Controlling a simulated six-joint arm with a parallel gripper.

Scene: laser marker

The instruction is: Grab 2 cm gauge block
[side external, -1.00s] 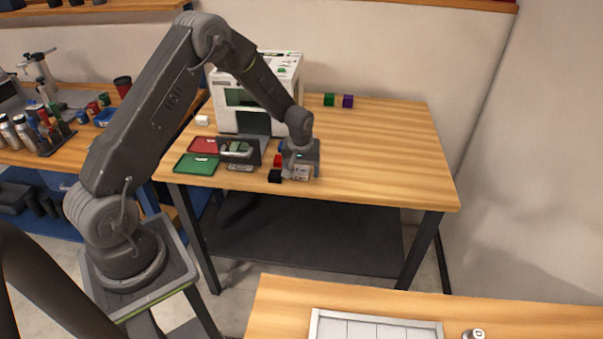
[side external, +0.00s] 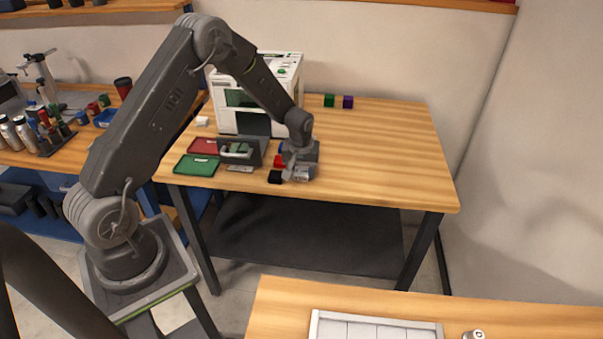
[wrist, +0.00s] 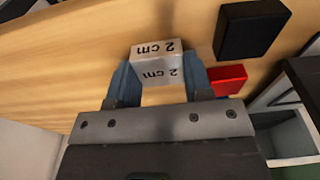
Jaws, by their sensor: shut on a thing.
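The 2 cm gauge block (wrist: 156,68) is a light silver-grey block marked "2 cm" on two faces. In the wrist view it sits between the two blue-grey fingers of my gripper (wrist: 157,80), which are shut on it from both sides. In the side view my gripper (side external: 300,173) is low at the front part of the wooden table (side external: 385,160). There the block is mostly hidden by the gripper. I cannot tell whether the block still touches the table.
A black block (wrist: 251,30) and a red block (wrist: 228,79) lie close beside the gripper. Red (side external: 203,146) and green (side external: 197,166) trays and a white machine (side external: 285,72) stand to the left and behind. Green (side external: 329,100) and purple (side external: 348,102) cubes are at the back. The table's right side is clear.

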